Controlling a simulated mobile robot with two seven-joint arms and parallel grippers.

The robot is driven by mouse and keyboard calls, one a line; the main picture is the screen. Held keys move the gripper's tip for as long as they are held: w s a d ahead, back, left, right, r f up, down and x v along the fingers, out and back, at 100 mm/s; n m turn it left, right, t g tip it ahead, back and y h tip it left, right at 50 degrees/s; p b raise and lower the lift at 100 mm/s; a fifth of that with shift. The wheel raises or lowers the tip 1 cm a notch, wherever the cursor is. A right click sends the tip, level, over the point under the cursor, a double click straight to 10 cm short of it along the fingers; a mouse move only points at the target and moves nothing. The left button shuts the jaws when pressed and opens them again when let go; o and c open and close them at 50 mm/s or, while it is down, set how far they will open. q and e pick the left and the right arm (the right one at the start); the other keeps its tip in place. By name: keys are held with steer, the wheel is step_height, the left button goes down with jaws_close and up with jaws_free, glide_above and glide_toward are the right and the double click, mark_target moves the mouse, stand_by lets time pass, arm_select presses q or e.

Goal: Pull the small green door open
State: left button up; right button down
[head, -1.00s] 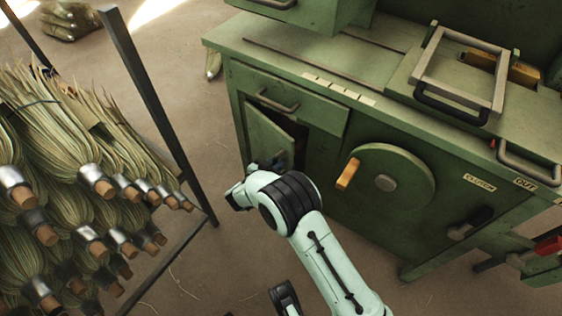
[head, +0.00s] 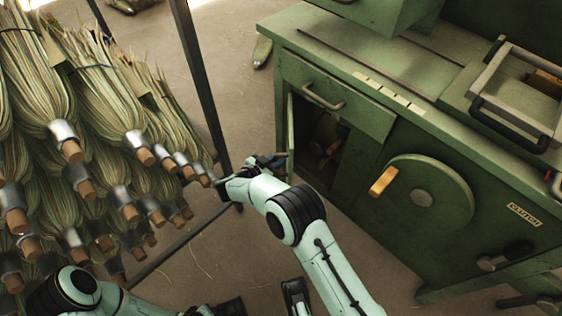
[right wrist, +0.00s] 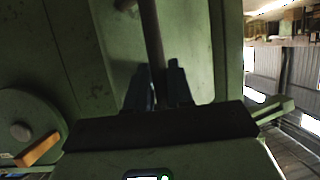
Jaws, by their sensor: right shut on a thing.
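The small green door (head: 290,125) on the cabinet's front stands swung out, seen nearly edge-on at the left side of its dark opening. My right gripper (head: 272,162) is at the door's lower part. In the right wrist view my right gripper (right wrist: 155,92) is shut on an upright bar handle (right wrist: 152,40) in front of a green panel. My left arm (head: 75,290) enters at the lower left; its gripper is at the bottom edge, too cut off to read.
Inside the opening is a brownish part (head: 326,135), partly in shadow. A drawer (head: 335,100) is above it, and a green wheel (head: 430,200) with a wooden knob (head: 383,181) is to the right. A rack of broom bundles (head: 100,110) stands close on the left.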

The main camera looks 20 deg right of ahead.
steer(key=shift+w, duration=0.1)
steer(key=c, duration=1.4)
jaws_free()
arm_select(q)
steer(key=shift+t, duration=0.7)
steer(key=shift+w+d+r+p, duration=0.15)
steer(key=shift+w+r+p, duration=0.35)
steer(key=shift+w+r, duration=0.4)
steer(key=shift+w+d+r+p, duration=0.1)
steer(key=shift+w+r+p, duration=0.35)
steer(key=shift+w+r, duration=0.4)
arm_select(e)
steer(key=shift+v, duration=3.75)
